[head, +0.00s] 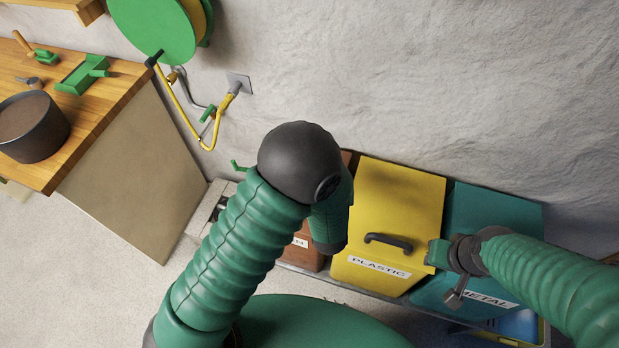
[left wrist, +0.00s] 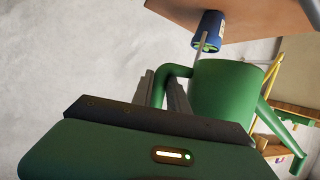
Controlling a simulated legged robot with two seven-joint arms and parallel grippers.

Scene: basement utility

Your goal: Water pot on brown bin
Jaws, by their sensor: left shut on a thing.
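A green watering can (left wrist: 222,88) fills the middle of the left wrist view, its spout (left wrist: 280,128) reaching to the right. My left gripper (left wrist: 172,92) is shut on its handle; in the head view my own left arm hides this gripper and most of the can. A small green tip, probably the spout (head: 238,165), shows left of that arm. The brown bin (head: 303,250) is partly hidden behind the arm. A blue pot (left wrist: 208,28) is against the brown surface (left wrist: 250,15) in the wrist view, which looks upside down. My right gripper (head: 455,270) is by the metal bin, its jaws unclear.
A yellow plastic bin (head: 390,205) and a teal metal bin (head: 495,212) stand in a row right of the brown one, along the wall. A wooden bench (head: 105,100) with a dark pot (head: 33,130) is at left. A yellow hose (head: 185,105) hangs on the wall.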

